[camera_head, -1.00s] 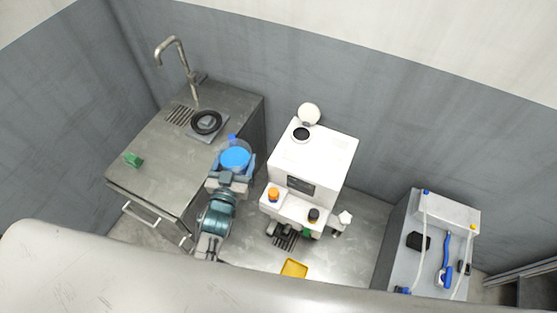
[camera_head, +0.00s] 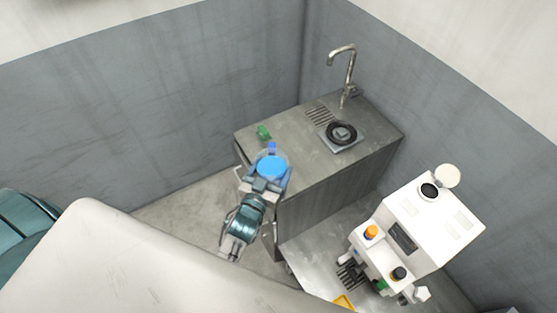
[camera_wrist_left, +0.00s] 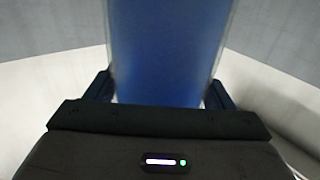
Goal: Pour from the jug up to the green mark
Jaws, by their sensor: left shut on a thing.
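The jug (camera_head: 272,166), clear with blue liquid in it, is held by my left gripper (camera_head: 268,182) in front of the sink counter's left end. The left gripper is shut on it. In the left wrist view the jug (camera_wrist_left: 168,50) fills the space between the two fingers and looks upright. A white machine (camera_head: 455,232) stands at the right, with a round dark opening (camera_head: 429,191) on top and its round lid (camera_head: 447,176) raised. I cannot make out a green mark. My right gripper is not in view.
The metal counter (camera_head: 300,150) carries a tap (camera_head: 349,70), a black ring on a square plate (camera_head: 341,132) and a small green object (camera_head: 263,131). A yellow tray (camera_head: 344,301) shows partly at the bottom. The floor left of the counter is clear.

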